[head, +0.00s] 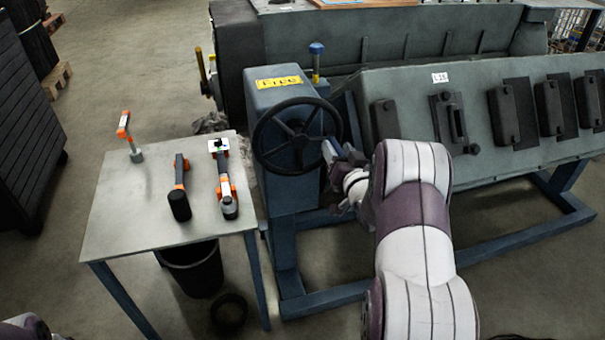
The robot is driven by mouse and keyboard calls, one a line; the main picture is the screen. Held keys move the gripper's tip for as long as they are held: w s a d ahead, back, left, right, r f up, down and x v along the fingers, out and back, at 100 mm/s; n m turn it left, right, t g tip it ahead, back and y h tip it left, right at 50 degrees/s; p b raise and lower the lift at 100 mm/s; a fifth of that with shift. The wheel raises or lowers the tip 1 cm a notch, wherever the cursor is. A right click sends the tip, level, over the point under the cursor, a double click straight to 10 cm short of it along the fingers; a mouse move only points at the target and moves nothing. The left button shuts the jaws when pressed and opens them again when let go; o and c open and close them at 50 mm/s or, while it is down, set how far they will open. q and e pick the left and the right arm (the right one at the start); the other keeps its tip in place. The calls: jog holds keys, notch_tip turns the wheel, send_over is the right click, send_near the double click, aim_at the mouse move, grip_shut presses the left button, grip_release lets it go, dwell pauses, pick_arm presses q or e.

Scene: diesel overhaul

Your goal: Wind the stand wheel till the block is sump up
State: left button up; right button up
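The stand wheel (257,136) is a black spoked handwheel on the front of a blue-grey stand post (290,190) with a yellow label. The block (415,90) is a long grey-green casting on the stand, right of the wheel. A sloping side with several dark covers faces me; I cannot tell where its sump is. My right gripper (331,152) is at the right side of the wheel rim, its fingertips at or very near the rim. My own forearm and the small size hide whether the fingers are closed on it. My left gripper is out of view.
A small table (120,215) stands left of the wheel, holding an orange-and-grey upright tool (130,138) and two orange-and-black tools. A black bin (192,268) is under it. The stand's blue frame (330,297) runs along the floor. A dark cabinet (30,120) is far left.

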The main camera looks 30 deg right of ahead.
dwell(0.3)
jog(key=shift+s+a+r, duration=0.1)
jog(key=shift+s+a, duration=0.05)
jog(key=shift+s, duration=0.2)
jog(key=p+v, duration=0.1)
jog(key=v, duration=0.5)
jog(key=shift+p, duration=0.4)
